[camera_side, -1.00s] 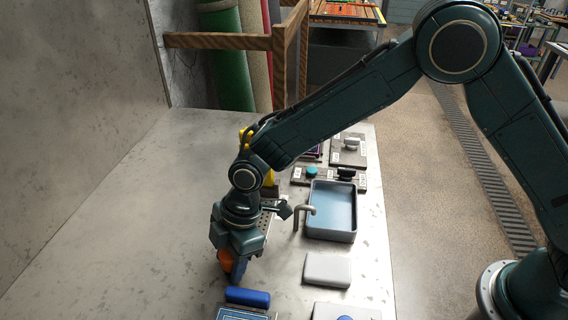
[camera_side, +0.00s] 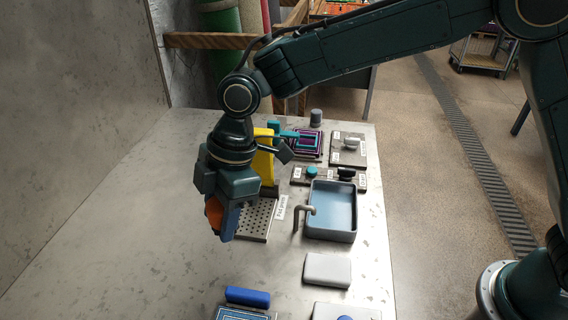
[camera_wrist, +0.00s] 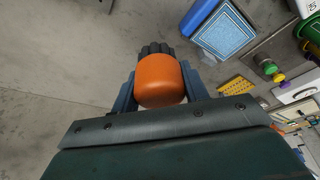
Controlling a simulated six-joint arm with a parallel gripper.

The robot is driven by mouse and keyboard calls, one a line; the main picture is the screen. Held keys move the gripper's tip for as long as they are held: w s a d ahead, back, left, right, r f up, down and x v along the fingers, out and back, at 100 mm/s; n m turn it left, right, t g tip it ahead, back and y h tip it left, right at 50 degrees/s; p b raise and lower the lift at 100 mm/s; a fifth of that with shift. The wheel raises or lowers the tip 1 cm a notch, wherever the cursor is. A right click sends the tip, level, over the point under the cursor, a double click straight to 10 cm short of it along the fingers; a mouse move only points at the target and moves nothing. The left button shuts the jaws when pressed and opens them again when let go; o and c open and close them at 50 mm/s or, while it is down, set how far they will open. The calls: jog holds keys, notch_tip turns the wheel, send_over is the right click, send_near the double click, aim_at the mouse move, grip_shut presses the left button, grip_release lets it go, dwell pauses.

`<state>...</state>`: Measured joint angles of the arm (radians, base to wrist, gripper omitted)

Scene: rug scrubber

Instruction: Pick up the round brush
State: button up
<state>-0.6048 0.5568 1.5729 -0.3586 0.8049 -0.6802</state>
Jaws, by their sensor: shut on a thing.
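The round brush has an orange body (camera_wrist: 160,80) and dark grey bristles (camera_wrist: 156,48) in the wrist view. My gripper (camera_wrist: 162,88) is shut on the orange body, one blue-grey finger on each side. In the side view, the brush (camera_side: 213,213) shows as an orange patch at the fingers of my gripper (camera_side: 222,216). It appears held above the grey table, and most of it is hidden by the gripper there.
A grey-blue basin (camera_side: 331,232) with a bent tap (camera_side: 300,217) stands right of the gripper. A perforated plate (camera_side: 257,218) lies behind it. A blue roller-like block (camera_side: 247,297) and a white block (camera_side: 327,269) lie in front. The table's left side is clear.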

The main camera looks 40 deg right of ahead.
aim_at(212, 205)
notch_tip(212, 205, up, 7)
jog(key=shift+r, duration=0.1)
dwell(0.6)
jog(key=o, duration=0.5)
jog(key=c, duration=0.4)
jog(key=shift+w+d+f, duration=0.1)
jog(key=shift+d+f, duration=0.1)
jog(key=shift+d, duration=0.05)
jog(key=d+f, duration=0.3)
jog(key=d, duration=0.5)
jog(key=d+f, duration=0.4)
jog(key=d, duration=0.4)
jog(key=s+d+f, duration=0.1)
jog(key=d+f, duration=0.3)
jog(key=d, duration=0.4)
jog(key=shift+d, duration=0.15)
